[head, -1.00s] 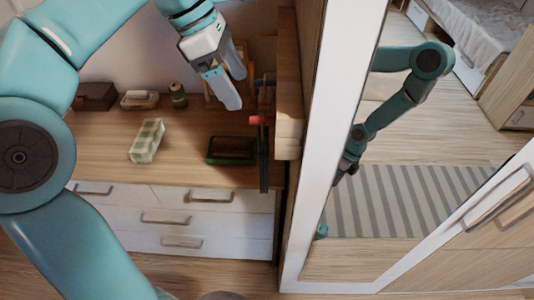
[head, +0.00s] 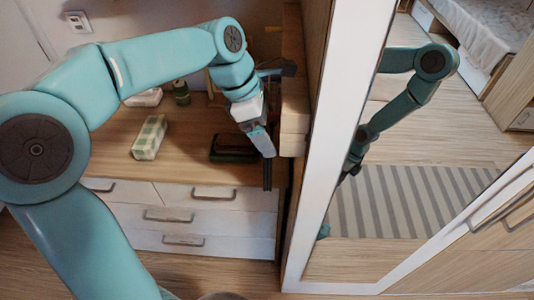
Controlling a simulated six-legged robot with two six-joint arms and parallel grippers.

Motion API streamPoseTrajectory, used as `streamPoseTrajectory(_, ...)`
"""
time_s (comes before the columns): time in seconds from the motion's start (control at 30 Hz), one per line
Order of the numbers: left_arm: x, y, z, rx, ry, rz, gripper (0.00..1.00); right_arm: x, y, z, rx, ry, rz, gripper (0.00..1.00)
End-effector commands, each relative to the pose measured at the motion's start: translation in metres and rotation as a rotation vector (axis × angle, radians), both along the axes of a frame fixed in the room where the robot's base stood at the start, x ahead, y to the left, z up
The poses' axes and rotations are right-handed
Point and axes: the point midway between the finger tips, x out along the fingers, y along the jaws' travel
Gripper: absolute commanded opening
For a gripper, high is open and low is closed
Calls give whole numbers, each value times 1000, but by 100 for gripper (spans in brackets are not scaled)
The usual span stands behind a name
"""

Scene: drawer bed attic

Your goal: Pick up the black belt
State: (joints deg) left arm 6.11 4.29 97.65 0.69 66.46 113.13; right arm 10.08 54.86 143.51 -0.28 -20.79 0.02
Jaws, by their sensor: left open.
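My right gripper is not in view.
The dresser top (head: 185,155) holds a green checked box (head: 149,137), a dark tray (head: 228,150), a white item (head: 146,97) and a dark green jar (head: 181,92). The mirrored wardrobe door (head: 335,150) stands close on the right.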

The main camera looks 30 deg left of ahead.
Motion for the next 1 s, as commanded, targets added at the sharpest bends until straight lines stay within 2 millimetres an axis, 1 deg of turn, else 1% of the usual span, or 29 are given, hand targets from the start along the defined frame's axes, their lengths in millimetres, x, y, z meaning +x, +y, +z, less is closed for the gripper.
streamPoseTrajectory(0.13,0,0,0,0,0,0,82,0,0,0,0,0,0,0)
streamPoseTrajectory(0.17,0,0,0,0,1,0,72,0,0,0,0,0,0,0)
streamPoseTrajectory(0.2,0,0,0,0,1,0,59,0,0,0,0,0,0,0)
streamPoseTrajectory(0.27,0,0,0,0,1,0,40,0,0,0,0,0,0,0)
streamPoseTrajectory(0.3,0,0,0,0,1,0,27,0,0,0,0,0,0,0)
streamPoseTrajectory(0.37,0,0,0,0,1,0,7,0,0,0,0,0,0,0)
streamPoseTrajectory(0.4,0,0,1,0,0,0,3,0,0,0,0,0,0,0)
streamPoseTrajectory(0.63,0,0,1,0,0,0,3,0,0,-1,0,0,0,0)
streamPoseTrajectory(0.77,0,1,6,0,-2,2,3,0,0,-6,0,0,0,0)
streamPoseTrajectory(0.87,-8,15,5,0,0,5,3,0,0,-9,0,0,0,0)
streamPoseTrajectory(1.0,-24,42,4,0,-1,9,3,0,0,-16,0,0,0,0)
